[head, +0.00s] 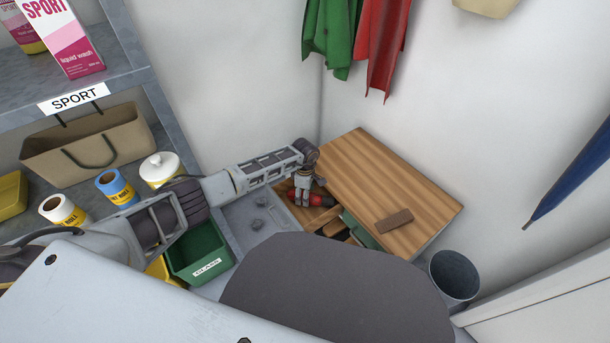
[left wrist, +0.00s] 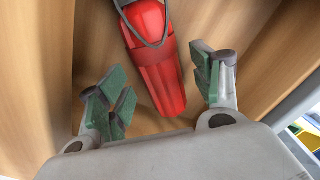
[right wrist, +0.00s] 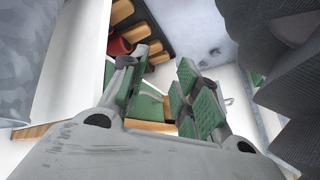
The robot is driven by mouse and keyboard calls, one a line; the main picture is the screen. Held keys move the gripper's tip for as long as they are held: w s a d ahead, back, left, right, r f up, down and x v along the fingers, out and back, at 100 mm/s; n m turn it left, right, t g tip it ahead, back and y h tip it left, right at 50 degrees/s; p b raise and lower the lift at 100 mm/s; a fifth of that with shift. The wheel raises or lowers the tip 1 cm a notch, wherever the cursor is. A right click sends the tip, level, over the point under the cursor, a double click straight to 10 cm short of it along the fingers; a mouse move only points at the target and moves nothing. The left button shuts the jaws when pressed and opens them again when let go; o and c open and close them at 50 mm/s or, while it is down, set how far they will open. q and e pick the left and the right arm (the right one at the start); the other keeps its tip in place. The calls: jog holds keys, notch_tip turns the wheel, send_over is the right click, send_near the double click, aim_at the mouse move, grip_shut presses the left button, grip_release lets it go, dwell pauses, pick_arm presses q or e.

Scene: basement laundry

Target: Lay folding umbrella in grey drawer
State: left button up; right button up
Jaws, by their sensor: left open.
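The red folding umbrella (head: 322,200) lies in an open wooden-lined drawer (head: 298,214) beside the wood-topped cabinet. In the left wrist view the red umbrella (left wrist: 160,75), with a grey strap, rests on the wood between wooden walls. My left gripper (head: 304,203) is right over it. Its fingers (left wrist: 160,98) are spread, one to each side of the umbrella's lower end, and do not grip it. I cannot tell for sure whether this drawer's front is grey. My right gripper (right wrist: 160,92) shows open and empty in the right wrist view.
A grey bin (head: 454,276) stands at right, a green box (head: 200,254) at left. Shelves (head: 110,75) hold a basket and rolls.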

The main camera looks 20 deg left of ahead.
pick_arm(q)
notch_tip(320, 180, up, 2)
jog(key=shift+r+p, duration=0.1)
jog(key=shift+p, duration=0.5)
notch_tip(320, 180, up, 6)
jog(key=p, duration=0.4)
jog(key=shift+r+p, duration=0.95)
jog(key=shift+r, duration=0.05)
pick_arm(e)
jog(key=d+r+n+g+h, duration=0.1)
jog(key=d+r, duration=0.3)
jog(key=r, duration=1)
jog(key=shift+s+g+h, duration=0.45)
jog(key=shift+g+h, duration=0.15)
jog(key=shift+g, duration=0.2)
